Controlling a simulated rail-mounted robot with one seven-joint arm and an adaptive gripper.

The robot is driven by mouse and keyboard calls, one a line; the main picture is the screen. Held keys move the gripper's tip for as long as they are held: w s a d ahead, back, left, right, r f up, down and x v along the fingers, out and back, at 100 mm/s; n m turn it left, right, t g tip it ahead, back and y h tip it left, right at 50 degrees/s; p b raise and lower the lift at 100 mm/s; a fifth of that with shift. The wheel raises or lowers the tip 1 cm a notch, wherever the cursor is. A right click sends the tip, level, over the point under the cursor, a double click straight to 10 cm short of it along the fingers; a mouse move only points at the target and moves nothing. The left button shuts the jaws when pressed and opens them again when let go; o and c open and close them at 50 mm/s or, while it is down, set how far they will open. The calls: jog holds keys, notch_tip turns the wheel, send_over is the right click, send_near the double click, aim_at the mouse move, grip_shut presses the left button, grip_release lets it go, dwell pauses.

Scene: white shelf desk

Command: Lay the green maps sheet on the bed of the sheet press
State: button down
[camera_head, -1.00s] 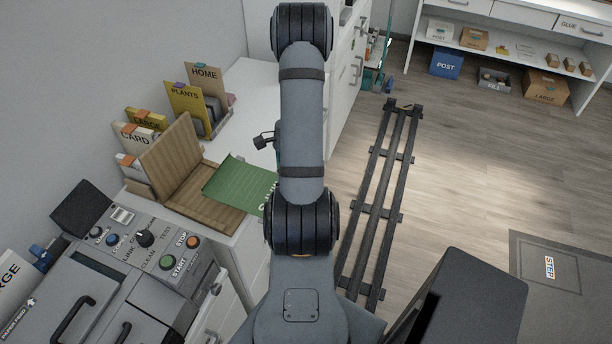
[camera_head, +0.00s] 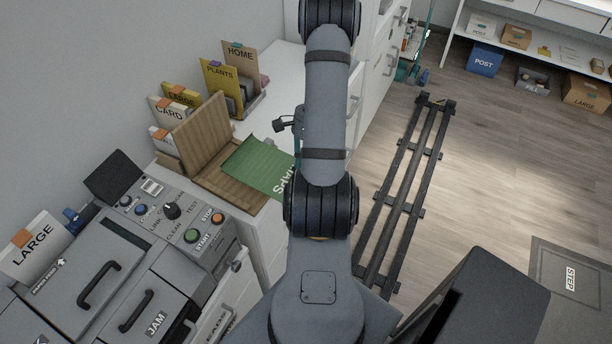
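The green maps sheet (camera_head: 262,165) shows white lettering along its right edge. Its left part is over the bed of the wooden sheet press (camera_head: 236,195), and its right end reaches beyond the press towards my arm. I cannot tell whether the sheet touches the bed. The press stands open, with its ribbed lid (camera_head: 204,133) tilted up at the back left. My arm crosses the middle of the view, right of the sheet. My gripper's fingers are hidden, so what holds the sheet, if anything, does not show.
Sorters labelled HOME, PLANTS, LARGE and CARD (camera_head: 168,111) stand behind the press. A grey machine (camera_head: 140,260) with buttons and handles is at the lower left. The white desktop (camera_head: 278,90) beyond the press is mostly clear. Dark rails (camera_head: 415,190) run along the floor at right.

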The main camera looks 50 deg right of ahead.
aim_at(270, 164)
jog(key=shift+w+a+f+b, duration=0.2)
jog(key=shift+w+f+b, duration=0.45)
jog(key=shift+w, duration=0.5)
jog(key=shift+w+a+f+b, duration=0.15)
jog(key=shift+w+f+b, duration=0.15)
jog(key=shift+w+f, duration=0.7)
jog(key=shift+w+a+f+b, duration=0.2)
jog(key=shift+w+f+b, duration=0.35)
jog(key=shift+w, duration=0.7)
jog(key=shift+w+a+f+b, duration=0.1)
jog(key=shift+w+f, duration=0.15)
jog(key=shift+w, duration=0.4)
jog(key=shift+w+a+f+b, duration=0.1)
jog(key=shift+w+f, duration=0.1)
jog(key=shift+w, duration=0.5)
jog(key=shift+w+a+f+b, duration=0.1)
jog(key=shift+w+f, duration=0.15)
jog(key=shift+w, duration=0.4)
jog(key=shift+w+f+b, duration=0.1)
jog(key=shift+f+b, duration=1.05)
jog(key=shift+f, duration=0.25)
jog(key=c, duration=1.8)
grip_release()
jog(key=shift+o, duration=0.2)
jog(key=v, duration=1.2)
